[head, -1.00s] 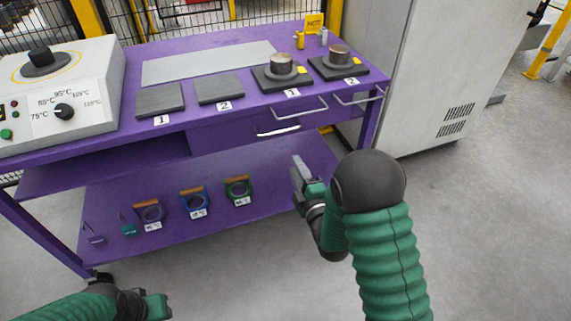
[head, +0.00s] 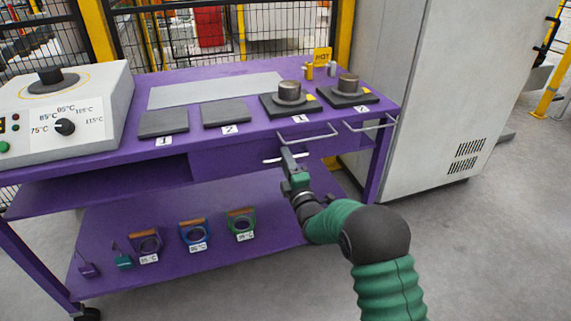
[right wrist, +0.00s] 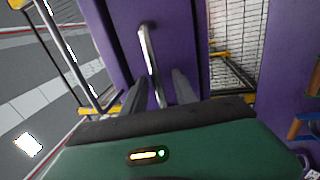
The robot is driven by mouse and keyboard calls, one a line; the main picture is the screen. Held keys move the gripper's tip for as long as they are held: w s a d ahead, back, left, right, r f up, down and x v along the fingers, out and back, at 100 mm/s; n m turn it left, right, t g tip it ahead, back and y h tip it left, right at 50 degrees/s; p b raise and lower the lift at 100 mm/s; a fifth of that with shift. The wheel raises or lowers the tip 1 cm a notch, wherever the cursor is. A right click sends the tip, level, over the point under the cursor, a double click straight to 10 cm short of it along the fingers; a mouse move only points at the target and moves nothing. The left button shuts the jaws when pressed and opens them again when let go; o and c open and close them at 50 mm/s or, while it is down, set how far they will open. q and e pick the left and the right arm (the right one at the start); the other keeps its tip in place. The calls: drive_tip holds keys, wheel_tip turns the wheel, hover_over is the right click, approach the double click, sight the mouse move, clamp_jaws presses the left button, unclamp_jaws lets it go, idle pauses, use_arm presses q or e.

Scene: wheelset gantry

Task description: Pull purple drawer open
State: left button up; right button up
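The purple drawer (head: 228,161) sits under the top of the purple table and looks closed. Its silver bar handle (head: 271,160) is partly hidden by my right gripper (head: 290,160) in the head view. In the right wrist view the handle (right wrist: 148,50) runs upright across the drawer front (right wrist: 118,30). My right gripper (right wrist: 158,92) is open, one finger on each side of the handle's near end. I cannot tell whether either finger touches it. My left gripper is not in view.
Two silver rails (head: 308,137) (head: 371,126) stick out from the table's front edge above the drawer handle. Ring-shaped tools (head: 194,233) stand on the lower shelf (head: 170,270). A tall grey cabinet (head: 430,110) stands right of the table. The floor in front is clear.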

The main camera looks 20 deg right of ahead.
drive_tip(key=shift+w+r, duration=0.1)
drive_tip(key=shift+w, duration=0.25)
clamp_jaws()
drive_tip(key=shift+s, duration=0.1)
idle(1.1)
